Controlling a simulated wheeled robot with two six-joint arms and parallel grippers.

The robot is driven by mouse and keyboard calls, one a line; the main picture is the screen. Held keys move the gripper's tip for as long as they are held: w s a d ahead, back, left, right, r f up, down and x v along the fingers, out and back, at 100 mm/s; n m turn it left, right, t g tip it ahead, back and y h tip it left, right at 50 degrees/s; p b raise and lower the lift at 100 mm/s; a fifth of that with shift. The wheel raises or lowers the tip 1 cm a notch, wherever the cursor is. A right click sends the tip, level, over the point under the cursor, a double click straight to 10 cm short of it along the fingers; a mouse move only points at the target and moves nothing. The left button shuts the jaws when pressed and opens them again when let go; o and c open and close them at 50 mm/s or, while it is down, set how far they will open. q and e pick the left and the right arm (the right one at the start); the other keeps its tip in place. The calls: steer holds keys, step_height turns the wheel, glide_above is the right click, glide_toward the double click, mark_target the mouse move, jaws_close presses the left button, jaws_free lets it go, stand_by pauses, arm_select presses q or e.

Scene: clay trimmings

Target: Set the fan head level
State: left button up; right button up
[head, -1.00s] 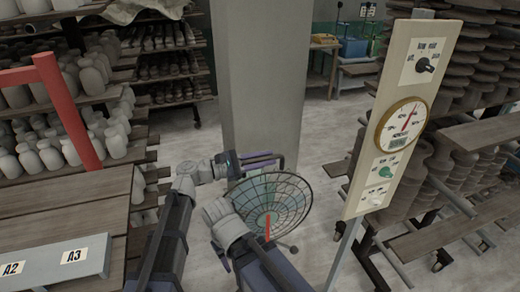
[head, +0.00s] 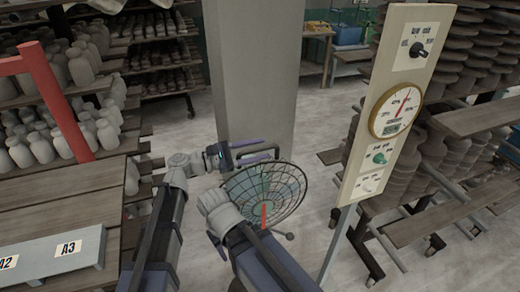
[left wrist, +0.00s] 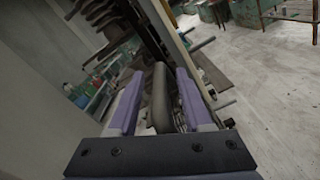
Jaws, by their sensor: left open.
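The fan head (head: 287,207) is a round wire cage with a red mark on its front, facing up toward me at a tilt in the head view. My left gripper (head: 252,149) is open just above and behind the cage's upper rim. Its two purple fingers show in the left wrist view (left wrist: 158,100), with a thick dark grey bar (left wrist: 160,90) standing between them; I cannot tell whether they touch it. Part of the cage seems to show beside the right finger. My right arm reaches the cage's left side; its gripper is hidden.
A panel with a dial (head: 399,111) and knobs stands on a post right of the fan. A grey pillar (head: 255,80) rises behind. Shelves of pots (head: 75,135) are at left, a rack of stacked ware (head: 470,150) at right. A plank table (head: 60,205) is at front left.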

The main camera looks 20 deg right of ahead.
mark_target(238, 155)
arm_select(q)
steer(key=a, duration=0.7)
steer(key=shift+s, duration=0.2)
